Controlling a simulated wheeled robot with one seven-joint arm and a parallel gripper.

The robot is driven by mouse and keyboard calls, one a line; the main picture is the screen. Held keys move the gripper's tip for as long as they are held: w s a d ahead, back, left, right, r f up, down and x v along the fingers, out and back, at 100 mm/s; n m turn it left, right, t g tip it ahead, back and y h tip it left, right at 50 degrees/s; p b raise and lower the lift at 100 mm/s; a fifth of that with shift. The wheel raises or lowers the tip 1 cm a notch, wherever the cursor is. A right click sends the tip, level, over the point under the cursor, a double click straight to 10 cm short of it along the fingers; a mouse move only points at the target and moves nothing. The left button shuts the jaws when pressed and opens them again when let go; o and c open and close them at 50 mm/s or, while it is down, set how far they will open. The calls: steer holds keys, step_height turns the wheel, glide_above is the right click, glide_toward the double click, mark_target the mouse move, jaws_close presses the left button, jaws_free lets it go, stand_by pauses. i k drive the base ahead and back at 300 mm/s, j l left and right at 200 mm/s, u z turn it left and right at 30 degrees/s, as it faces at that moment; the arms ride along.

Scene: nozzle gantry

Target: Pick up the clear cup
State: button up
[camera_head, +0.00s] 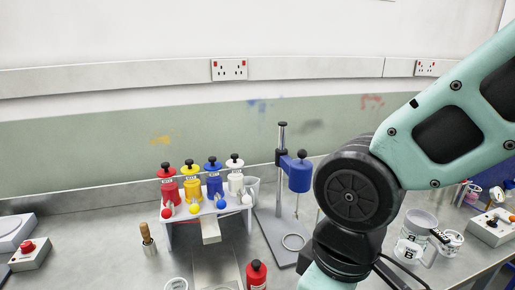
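A clear, see-through cup (253,187) shows just right of the white bottle at the right end of the bottle rack. The bottle and rack partly hide it, and I cannot see what it rests on. Other pale, see-through containers (409,249) with dark labels stand on the bench right of my arm; I cannot tell whether one of them is the cup meant. My arm crosses the right side of the picture and runs down out of the bottom edge. My gripper is not in view.
A white rack (168,236) holds red, yellow, blue and white bottles. A grey stand (283,140) with a blue motor head (299,174) stands to its right. A red bottle (257,275), a wooden-handled brush (147,238) and a red-button box (29,253) are nearby.

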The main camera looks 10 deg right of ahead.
mark_target(450, 250)
steer(key=l+z, duration=0.1)
steer(key=z, duration=1.25)
